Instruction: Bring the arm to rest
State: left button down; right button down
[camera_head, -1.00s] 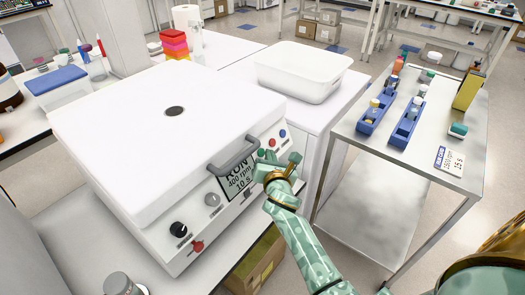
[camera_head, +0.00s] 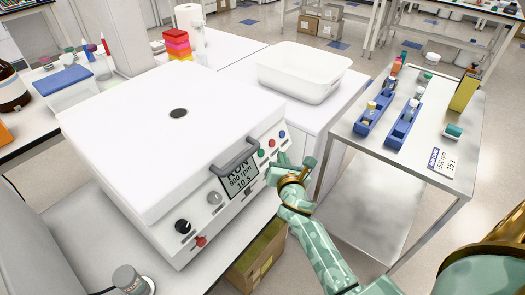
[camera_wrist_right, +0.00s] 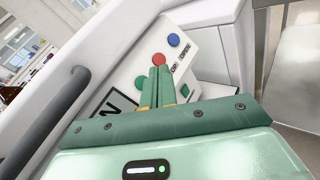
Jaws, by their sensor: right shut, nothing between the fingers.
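My right arm comes in from the lower right in the head view. Its gripper (camera_head: 287,165) is at the front right corner of a white lidded machine (camera_head: 120,140), close to the green, red and blue buttons on its front panel. In the right wrist view the two green fingers (camera_wrist_right: 157,85) lie together with nothing between them, and the red button (camera_wrist_right: 159,59) shows just past their tips. I cannot tell whether they touch the panel. The lid is down, and the display (camera_head: 240,179) reads RUN, 900 rpm, 10 s. My left gripper is out of view.
A grey lid handle (camera_head: 234,158) sticks out left of the gripper. A steel cart (camera_head: 350,140) with blue racks (camera_head: 403,125) stands to the right, with a floor gap between. A white tub (camera_head: 302,72) is behind. A cardboard box (camera_head: 258,258) sits below.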

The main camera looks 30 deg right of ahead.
dwell(0.8)
jog(key=s+a+f+m+g+y, duration=0.2)
jog(key=s+a+f+m, duration=0.15)
jog(key=f+m, duration=0.4)
jog(key=s+a+f+m+g+y, duration=0.15)
jog(key=s+f+m, duration=0.25)
jog(key=f, duration=0.6)
jog(key=s+a+f+m+g+y, duration=0.25)
jog(key=s+f+m, duration=0.2)
jog(key=f, duration=0.45)
jog(key=s+a+f+m+g, duration=0.15)
jog(key=s+f+m, duration=0.35)
jog(key=s, duration=0.5)
jog(key=s+a+f+m+g, duration=0.1)
jog(key=s+f+m+g, duration=0.15)
jog(key=s+f, duration=0.55)
jog(key=s+d+f+g, duration=0.2)
jog(key=s+g, duration=0.2)
jog(key=s, duration=1.7)
jog(key=shift+s+f, duration=0.15)
jog(key=shift+s, duration=0.2)
